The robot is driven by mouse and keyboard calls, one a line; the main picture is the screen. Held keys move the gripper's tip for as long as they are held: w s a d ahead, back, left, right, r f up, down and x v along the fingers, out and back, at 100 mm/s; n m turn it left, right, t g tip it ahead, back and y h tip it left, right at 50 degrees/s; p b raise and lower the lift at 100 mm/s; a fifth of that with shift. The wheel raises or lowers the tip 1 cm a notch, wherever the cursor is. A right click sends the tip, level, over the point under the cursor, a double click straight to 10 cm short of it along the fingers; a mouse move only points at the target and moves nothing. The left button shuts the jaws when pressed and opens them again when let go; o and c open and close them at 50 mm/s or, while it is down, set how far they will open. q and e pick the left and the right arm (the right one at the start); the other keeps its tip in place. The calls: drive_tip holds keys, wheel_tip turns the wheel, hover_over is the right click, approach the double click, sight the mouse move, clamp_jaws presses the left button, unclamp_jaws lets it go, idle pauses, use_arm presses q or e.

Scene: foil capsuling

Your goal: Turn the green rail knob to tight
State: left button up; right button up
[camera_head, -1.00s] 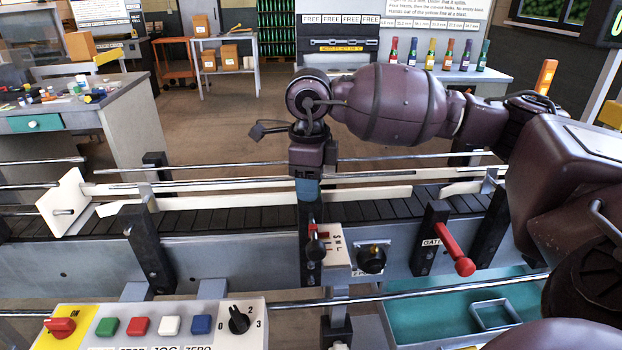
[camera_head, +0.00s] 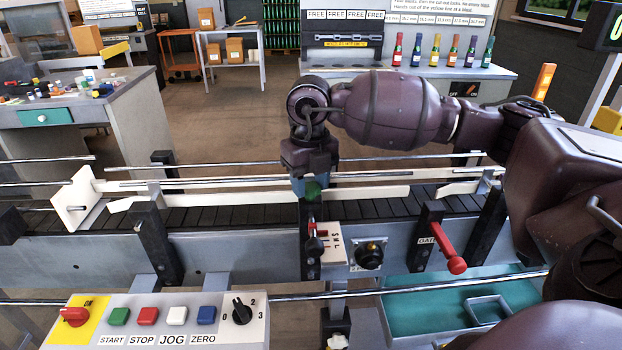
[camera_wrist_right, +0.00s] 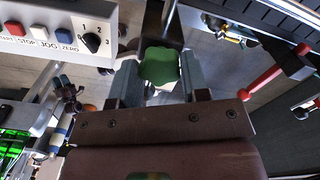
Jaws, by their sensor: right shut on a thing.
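The fingers hide the knob's sides. A white scale plate with letters (camera_head: 331,244) and a small red pointer stands just below and to the right of the knob. My left gripper is not in view.
A red gate lever (camera_head: 447,250) sticks out to the right of the post, with a black knob (camera_head: 370,254) between them. A control panel (camera_head: 180,335) with several buttons is at the front left. A steel rail (camera_head: 420,285) runs across the front.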

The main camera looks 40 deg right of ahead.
drive_tip(key=shift+r+m, duration=0.15)
drive_tip(key=shift+m, duration=0.45)
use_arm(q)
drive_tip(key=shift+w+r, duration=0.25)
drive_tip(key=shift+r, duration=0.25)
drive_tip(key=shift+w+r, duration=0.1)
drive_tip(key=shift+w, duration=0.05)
use_arm(e)
drive_tip(key=o, duration=0.9)
